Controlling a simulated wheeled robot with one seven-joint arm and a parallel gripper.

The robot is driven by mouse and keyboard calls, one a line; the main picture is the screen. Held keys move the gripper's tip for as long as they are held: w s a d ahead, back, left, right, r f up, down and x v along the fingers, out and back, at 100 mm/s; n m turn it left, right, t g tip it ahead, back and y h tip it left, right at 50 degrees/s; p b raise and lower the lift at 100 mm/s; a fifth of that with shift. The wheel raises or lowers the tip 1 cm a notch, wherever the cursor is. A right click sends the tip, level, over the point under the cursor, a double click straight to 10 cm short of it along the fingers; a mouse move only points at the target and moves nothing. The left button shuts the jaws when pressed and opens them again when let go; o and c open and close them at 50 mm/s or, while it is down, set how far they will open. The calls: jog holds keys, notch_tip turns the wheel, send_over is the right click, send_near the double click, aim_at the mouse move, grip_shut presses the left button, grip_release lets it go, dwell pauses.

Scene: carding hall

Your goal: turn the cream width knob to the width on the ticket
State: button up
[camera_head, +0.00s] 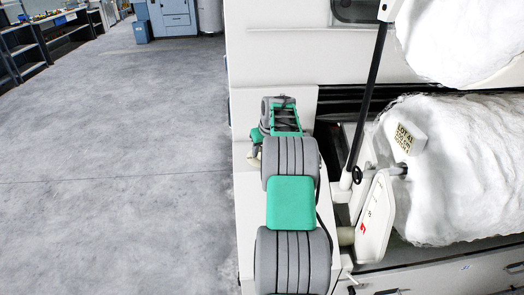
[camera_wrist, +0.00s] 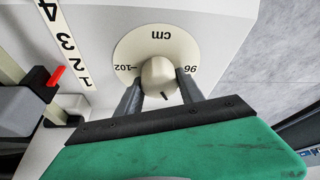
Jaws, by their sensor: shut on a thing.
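In the wrist view the cream width knob (camera_wrist: 158,73) sits on a round cream dial plate (camera_wrist: 135,46). The plate reads "cm", with "102" at the left and "96" at the right. The knob's dark mark points down and slightly right in the picture, between the two numbers. My gripper (camera_wrist: 159,79) is shut on the knob, one grey finger on each side. In the head view my arm hides most of the gripper. The ticket (camera_head: 404,138) is on the white roll. Its first line reads "LOT 41"; I cannot read its width line surely.
A strip numbered 1 to 4 (camera_wrist: 66,42) with a red pointer (camera_wrist: 57,74) lies left of the dial. A black rod (camera_head: 370,90) and a white panel (camera_head: 375,218) stand right of my arm. Open grey floor (camera_head: 130,160) lies left.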

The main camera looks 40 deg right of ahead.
jog(key=m+h+b, duration=0.1)
jog(key=m, duration=0.1)
jog(key=shift+w+a+f+m, duration=0.1)
jog(key=shift+m, duration=0.3)
jog(key=m+h, duration=0.1)
jog(key=m, duration=0.1)
jog(key=shift+m+g, duration=0.3)
jog(key=shift+g, duration=0.1)
jog(key=m+g+p, duration=0.1)
jog(key=m, duration=0.2)
jog(key=shift+r+h, duration=0.2)
jog(key=shift+h, duration=0.2)
jog(key=shift+m+g+p, duration=0.6)
jog(key=shift+m+p, duration=0.35)
jog(key=shift+m, duration=0.45)
jog(key=shift+f, duration=0.1)
jog(key=o, duration=1.2)
jog(key=shift+o, duration=0.9)
jog(key=shift+m, duration=0.3)
